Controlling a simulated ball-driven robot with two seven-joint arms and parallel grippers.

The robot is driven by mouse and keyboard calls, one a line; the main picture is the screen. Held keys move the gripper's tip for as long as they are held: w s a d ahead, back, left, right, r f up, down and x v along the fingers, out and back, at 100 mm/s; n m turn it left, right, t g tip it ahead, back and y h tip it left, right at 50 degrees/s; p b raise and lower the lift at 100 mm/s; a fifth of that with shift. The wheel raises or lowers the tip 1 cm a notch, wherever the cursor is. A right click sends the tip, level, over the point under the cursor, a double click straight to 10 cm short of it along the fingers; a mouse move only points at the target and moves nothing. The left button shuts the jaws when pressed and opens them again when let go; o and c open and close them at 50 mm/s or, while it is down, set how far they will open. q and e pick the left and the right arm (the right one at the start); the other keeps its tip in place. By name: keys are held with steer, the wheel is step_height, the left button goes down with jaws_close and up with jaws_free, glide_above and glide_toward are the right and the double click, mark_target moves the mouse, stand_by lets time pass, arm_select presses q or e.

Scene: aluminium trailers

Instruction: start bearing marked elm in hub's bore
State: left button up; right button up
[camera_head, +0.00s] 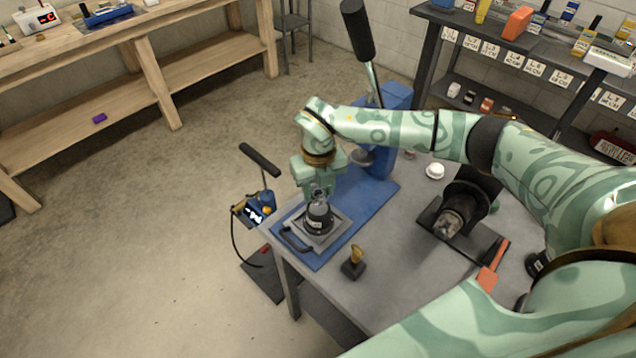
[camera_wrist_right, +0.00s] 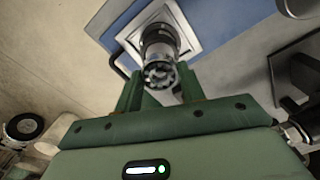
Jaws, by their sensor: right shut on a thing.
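The hub (camera_head: 318,219) is a dark cylinder with a white label, upright on a square light-grey plate on the blue base of the press. In the right wrist view the hub (camera_wrist_right: 158,42) shows just beyond my fingertips. My right gripper (camera_head: 320,190) points down directly over the hub. It is shut on a small bearing (camera_wrist_right: 160,74) with a ring of rollers, seen between the fingers in the right wrist view. The bearing is in line with the hub; I cannot tell whether it touches the bore. Its elm mark is not readable. My left gripper is not in view.
The blue press (camera_head: 385,130) with a long black-gripped lever stands behind my wrist. A brass piece on a dark block (camera_head: 353,264), a white round piece (camera_head: 435,171) and a dark fixture (camera_head: 458,215) stand on the grey bench. Labelled shelves (camera_head: 510,60) stand behind.

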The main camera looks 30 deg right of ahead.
mark_target(319, 193)
steer(key=shift+f, duration=0.75)
steer(key=shift+r+p, duration=0.1)
steer(key=shift+p, duration=0.35)
stand_by(1.1)
steer(key=shift+f+b, duration=0.7)
steer(key=shift+f, duration=0.55)
steer(key=o, duration=1.1)
step_height(319, 193, up, 8)
steer(key=shift+f+p, duration=0.2)
steer(key=shift+p, duration=0.2)
steer(key=shift+s+f, duration=0.1)
steer(key=shift+s, duration=0.05)
